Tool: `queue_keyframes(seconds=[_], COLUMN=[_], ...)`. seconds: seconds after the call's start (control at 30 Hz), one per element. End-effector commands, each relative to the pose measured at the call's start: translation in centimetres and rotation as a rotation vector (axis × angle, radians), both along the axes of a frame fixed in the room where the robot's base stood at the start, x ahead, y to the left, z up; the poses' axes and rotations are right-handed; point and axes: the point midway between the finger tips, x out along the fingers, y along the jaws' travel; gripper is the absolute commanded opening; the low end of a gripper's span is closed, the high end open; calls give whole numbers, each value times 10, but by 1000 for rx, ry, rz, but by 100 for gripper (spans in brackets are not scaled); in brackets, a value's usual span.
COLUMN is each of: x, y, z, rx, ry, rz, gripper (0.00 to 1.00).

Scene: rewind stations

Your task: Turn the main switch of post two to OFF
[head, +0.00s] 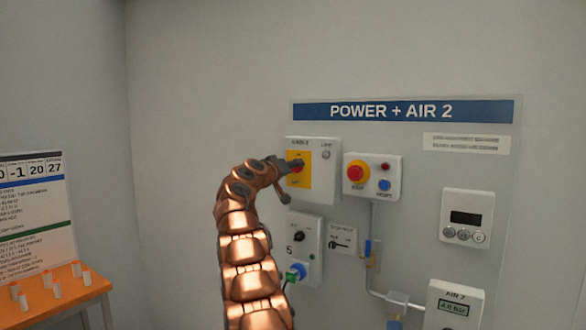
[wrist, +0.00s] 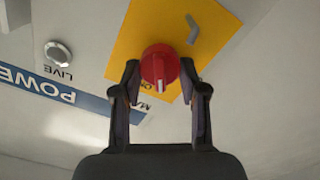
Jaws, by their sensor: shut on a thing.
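The main switch is a red rotary knob (wrist: 160,66) on a yellow plate (wrist: 130,42) in the wrist view. In the head view its yellow plate (head: 304,180) sits on a white box (head: 325,192) under the "POWER + AIR 2" sign (head: 390,111). My gripper (wrist: 160,84) has one finger on each side of the knob and is shut on it. The knob's white mark points toward my palm in the wrist view. Some lettering beside the knob is partly covered by a finger. In the head view my gripper (head: 285,167) hides part of the knob.
Right of the switch box is a box with a red stop button (head: 357,173) and a blue reset button (head: 385,185). An orange table (head: 85,292) stands far left.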

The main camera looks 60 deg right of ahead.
Motion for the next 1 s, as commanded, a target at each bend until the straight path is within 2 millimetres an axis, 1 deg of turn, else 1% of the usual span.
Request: queue_keyframes(seconds=[0.23, 0.6, 0.8, 1.0], x=[1, 2, 2, 2], y=[1, 0, 0, 0], z=[2, 0, -1, -1], rx=[-12, -26, -31, -36], ry=[234, 576, 726, 828], rz=[0, 2, 1, 1], gripper=[8, 8, 8, 8])
